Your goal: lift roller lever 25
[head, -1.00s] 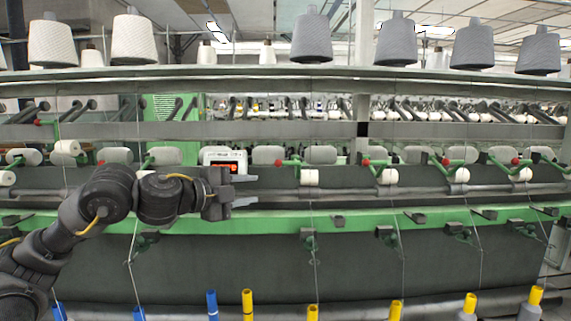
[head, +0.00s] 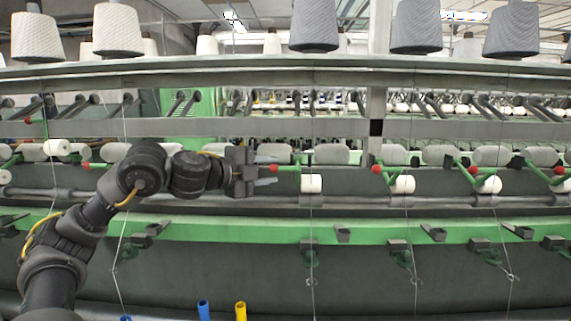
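Several green roller levers with red ball ends run along the machine; no number is readable, so I cannot tell which is 25. One lever's red ball (head: 273,168) shows between the fingertips of my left gripper (head: 275,171), which is open with its fingers apart. I cannot tell whether the fingers touch it or are at its depth. A white bobbin (head: 311,184) is just right of this lever. Other levers show red balls (head: 376,169) further right (head: 472,170), and one ball (head: 87,166) is left, partly near my arm. My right gripper is not in view.
A green rail (head: 370,230) runs across below the rollers, with small dark brackets on it. Thin yarns hang vertically in front (head: 312,245). Grey and white yarn cones (head: 315,27) stand on the top shelf. Blue and yellow tubes (head: 240,311) stand at the bottom.

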